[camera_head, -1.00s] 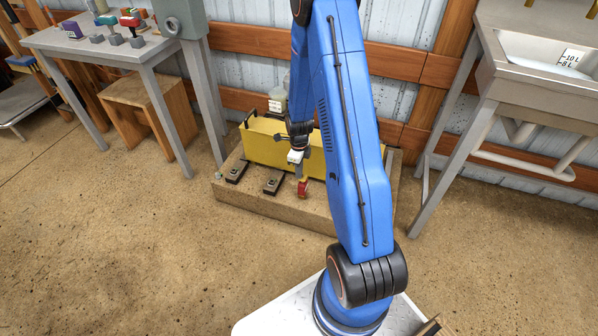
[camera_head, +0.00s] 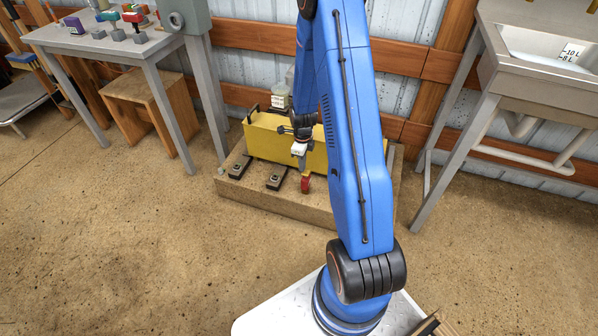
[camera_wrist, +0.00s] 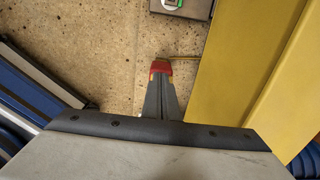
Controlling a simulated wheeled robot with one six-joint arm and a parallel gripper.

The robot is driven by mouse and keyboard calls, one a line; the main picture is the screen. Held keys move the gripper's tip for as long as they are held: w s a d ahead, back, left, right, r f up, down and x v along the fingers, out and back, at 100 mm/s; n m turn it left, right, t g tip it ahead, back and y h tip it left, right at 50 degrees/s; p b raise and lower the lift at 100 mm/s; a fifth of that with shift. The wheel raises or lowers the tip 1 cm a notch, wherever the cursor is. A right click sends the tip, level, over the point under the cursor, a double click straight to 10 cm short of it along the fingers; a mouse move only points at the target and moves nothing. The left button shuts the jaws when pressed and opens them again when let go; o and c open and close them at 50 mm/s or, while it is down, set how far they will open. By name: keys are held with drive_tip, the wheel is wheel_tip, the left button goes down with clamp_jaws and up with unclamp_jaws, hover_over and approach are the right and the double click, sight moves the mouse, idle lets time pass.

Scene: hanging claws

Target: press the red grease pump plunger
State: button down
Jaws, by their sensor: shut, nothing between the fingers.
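My gripper (camera_head: 305,184) points down at the concrete slab, in front of the yellow trough (camera_head: 270,140). In the wrist view my gripper (camera_wrist: 161,70) shows its fingers together, with red at their end and nothing held. I cannot tell whether all of this red belongs to the fingertips. The wrist view shows a grey pad with a green patch (camera_wrist: 172,4), apart from the fingertips. A small red-topped item (camera_head: 133,16) stands on the far-left table, too small to identify.
The grey table (camera_head: 90,40) at left carries several coloured items. A wooden stool (camera_head: 140,95) stands under it. A steel sink (camera_head: 540,75) stands at right. The wall is behind the trough. The floor at front left is clear. My arm hides part of the trough.

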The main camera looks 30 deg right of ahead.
wheel_tip(320, 180, up, 10)
drive_tip(key=shift+r, duration=0.25)
idle(0.8)
drive_tip(key=r, duration=0.1)
drive_tip(key=s+a+r, duration=0.1)
drive_tip(key=shift+r, duration=0.35)
drive_tip(key=shift+f, duration=0.1)
wheel_tip(320, 180, down, 14)
drive_tip(key=shift+w+r, duration=0.1)
idle(0.6)
